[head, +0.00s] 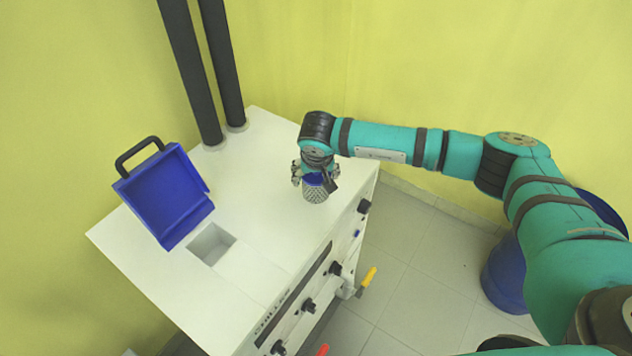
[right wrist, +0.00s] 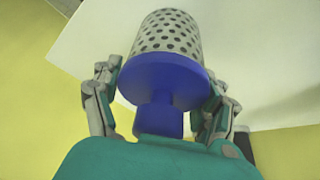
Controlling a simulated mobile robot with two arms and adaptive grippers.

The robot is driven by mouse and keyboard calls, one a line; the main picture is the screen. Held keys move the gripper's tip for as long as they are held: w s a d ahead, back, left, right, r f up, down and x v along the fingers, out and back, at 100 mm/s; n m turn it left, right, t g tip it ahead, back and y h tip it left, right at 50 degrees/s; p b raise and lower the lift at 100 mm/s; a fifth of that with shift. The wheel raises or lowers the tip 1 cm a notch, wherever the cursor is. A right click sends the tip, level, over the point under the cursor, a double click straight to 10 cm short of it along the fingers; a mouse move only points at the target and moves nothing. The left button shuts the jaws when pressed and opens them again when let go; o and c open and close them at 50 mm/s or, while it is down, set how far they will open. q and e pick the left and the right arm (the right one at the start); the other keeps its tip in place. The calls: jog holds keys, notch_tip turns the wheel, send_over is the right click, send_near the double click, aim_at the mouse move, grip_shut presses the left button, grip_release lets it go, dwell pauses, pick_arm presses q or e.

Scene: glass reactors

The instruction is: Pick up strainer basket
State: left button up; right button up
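The strainer basket (head: 316,194) is a perforated grey metal cylinder with a blue top. It appears upright on the white cabinet top near its right edge. In the right wrist view the basket (right wrist: 168,35) shows its holes, a wide blue flange and a narrower blue knob. My right gripper (head: 315,177) is directly above it. Its fingers (right wrist: 163,95) are spread on both sides of the blue flange, with clear gaps beside the knob. Whether they touch the flange rim is hard to tell. My left gripper is not in view.
The white cabinet (head: 265,140) has a square opening (head: 212,243) with an open blue lid (head: 168,195) at left. Two black pipes (head: 222,60) rise at the back. A blue barrel (head: 503,275) stands on the floor.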

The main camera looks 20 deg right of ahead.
jog(key=c, duration=1)
jog(key=shift+r, duration=0.1)
